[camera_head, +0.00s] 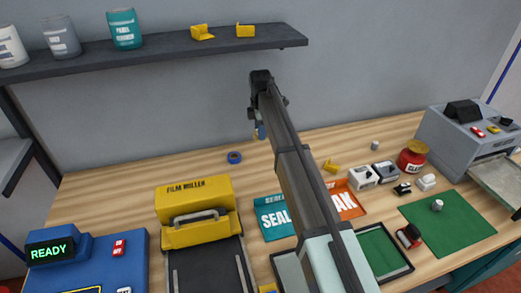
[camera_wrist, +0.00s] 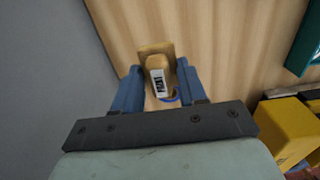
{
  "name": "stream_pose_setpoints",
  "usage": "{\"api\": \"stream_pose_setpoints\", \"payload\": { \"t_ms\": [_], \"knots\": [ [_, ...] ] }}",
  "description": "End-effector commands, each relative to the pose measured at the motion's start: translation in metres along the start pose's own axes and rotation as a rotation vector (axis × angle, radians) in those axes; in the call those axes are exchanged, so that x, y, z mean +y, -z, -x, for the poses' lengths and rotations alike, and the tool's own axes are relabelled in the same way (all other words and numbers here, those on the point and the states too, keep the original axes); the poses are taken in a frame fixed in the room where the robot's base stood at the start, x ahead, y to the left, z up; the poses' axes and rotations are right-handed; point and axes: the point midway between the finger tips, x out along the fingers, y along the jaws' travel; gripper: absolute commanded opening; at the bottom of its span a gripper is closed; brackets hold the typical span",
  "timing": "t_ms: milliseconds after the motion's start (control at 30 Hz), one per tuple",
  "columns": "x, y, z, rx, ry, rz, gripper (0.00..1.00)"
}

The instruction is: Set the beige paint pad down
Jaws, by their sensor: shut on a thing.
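The beige paint pad (camera_wrist: 158,62) shows in the wrist view between the two blue fingers of my gripper (camera_wrist: 159,88). The pad has a wider flat piece at its far end and a white label with dark print. My gripper is shut on it. In the head view my gripper (camera_head: 259,132) is over the back of the wooden table (camera_head: 110,185), near the wall, with only a sliver of the pad showing. I cannot tell how far the pad is above the wood.
A blue ring (camera_head: 234,157) lies left of my gripper. The yellow film roller (camera_head: 195,212) stands nearer the front. A teal SEAL tray (camera_head: 272,222) and an orange tray (camera_head: 345,203) lie to its right. A dark shelf (camera_head: 170,48) hangs behind. Bare wood surrounds the ring.

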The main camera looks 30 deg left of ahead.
Motion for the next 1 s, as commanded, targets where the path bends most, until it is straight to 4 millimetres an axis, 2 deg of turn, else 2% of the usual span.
{"api": "stream_pose_setpoints", "payload": {
  "t_ms": [200,433,633,1000],
  "knots": [
    [-0.001,0.0,-0.036,0.0,0.002,0.002,0.12],
    [-0.001,0.0,-0.053,0.0,0.0,0.003,0.12],
    [-0.001,0.0,-0.076,0.0,0.0,0.003,0.12],
    [0.0,0.0,-0.082,0.0,0.0,0.003,0.12]
  ]
}}
